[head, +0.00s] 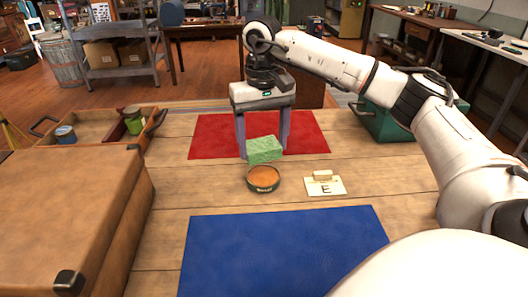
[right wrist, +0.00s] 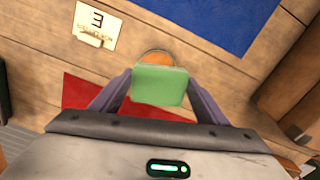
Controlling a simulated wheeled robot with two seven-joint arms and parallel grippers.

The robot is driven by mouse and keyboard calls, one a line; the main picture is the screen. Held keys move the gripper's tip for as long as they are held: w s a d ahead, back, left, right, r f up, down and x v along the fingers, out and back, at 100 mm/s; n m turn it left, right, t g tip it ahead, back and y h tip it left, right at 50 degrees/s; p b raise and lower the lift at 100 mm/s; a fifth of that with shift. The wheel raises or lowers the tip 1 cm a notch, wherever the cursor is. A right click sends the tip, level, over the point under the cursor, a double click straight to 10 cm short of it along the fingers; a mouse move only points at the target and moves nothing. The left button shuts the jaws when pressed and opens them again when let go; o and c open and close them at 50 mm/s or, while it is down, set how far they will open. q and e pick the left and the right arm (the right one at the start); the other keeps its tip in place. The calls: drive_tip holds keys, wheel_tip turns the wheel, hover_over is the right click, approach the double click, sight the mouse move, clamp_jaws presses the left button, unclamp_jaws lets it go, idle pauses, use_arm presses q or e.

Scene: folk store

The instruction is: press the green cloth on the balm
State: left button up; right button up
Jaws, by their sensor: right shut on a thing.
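The green cloth (head: 264,149) is a light green block-shaped pad between the fingers of my right gripper (head: 262,150). The gripper points down and is shut on it; the cloth also shows in the right wrist view (right wrist: 160,85). The balm (head: 263,179) is a round, dark-rimmed open tin with an orange-brown surface, standing on the wooden table. In the head view the cloth is just behind and above the tin. In the right wrist view the cloth covers part of the balm (right wrist: 158,57). Whether they touch is not clear. My left gripper is not in view.
A red mat (head: 205,137) lies under the gripper and a blue mat (head: 280,250) lies in front. A card marked E (head: 325,188) is right of the tin. A brown case (head: 70,200) and a wooden tray (head: 90,128) stand left; a green box (head: 385,122) stands right.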

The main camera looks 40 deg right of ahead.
sight(265, 146)
drive_tip(key=shift+d+f, duration=0.15)
drive_tip(key=shift+d, duration=0.2)
drive_tip(key=shift+f, duration=0.1)
drive_tip(key=shift+w+f+b, duration=0.1)
drive_tip(key=shift+f+b, duration=0.55)
drive_tip(key=shift+b, duration=0.15)
wheel_tip(265, 146, down, 3)
drive_tip(key=b, duration=0.2)
drive_tip(key=shift+r+b, duration=0.15)
drive_tip(key=shift+b, duration=0.15)
drive_tip(key=shift+f+b, duration=0.55)
drive_tip(key=shift+f, duration=0.2)
use_arm(q)
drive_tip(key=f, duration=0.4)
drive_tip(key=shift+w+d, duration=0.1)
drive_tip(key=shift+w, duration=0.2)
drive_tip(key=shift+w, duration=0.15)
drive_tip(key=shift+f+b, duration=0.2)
drive_tip(key=shift+b, duration=0.1)
use_arm(e)
drive_tip(key=shift+f, duration=0.55)
